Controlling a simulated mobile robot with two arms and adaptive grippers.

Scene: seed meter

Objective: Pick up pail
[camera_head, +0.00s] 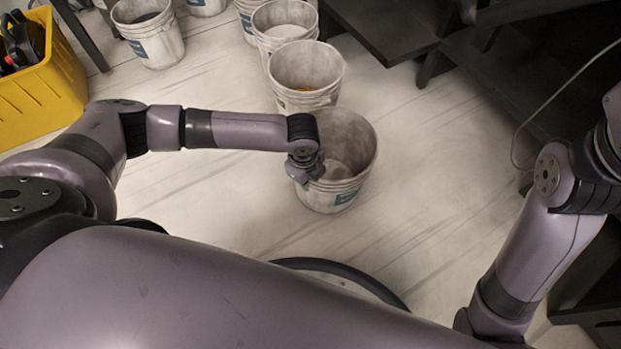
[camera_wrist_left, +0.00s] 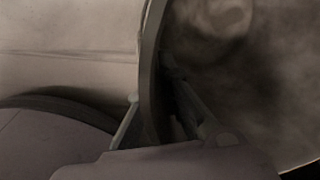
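The nearest pail (camera_head: 352,150) is a worn grey-white bucket with a blue label, roughly upright at the near end of a row of pails. Its inside looks empty. My left gripper (camera_head: 307,174) is at its left rim in the head view. In the left wrist view, the pail's rim (camera_wrist_left: 153,60) runs between the two fingers of my left gripper (camera_wrist_left: 152,95), one outside and one inside the wall. Both fingertips appear to press on the wall. I cannot tell whether the pail's base touches the floor. My right arm shows at the right, but its gripper is hidden.
Just behind stands another pail (camera_head: 306,75) with yellow-orange contents, and several more pails stand farther back. A yellow crate (camera_head: 45,95) with dark items is at the left. Dark shelving (camera_head: 530,80) fills the back right. The pale floor (camera_head: 440,150) right of the pail is clear.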

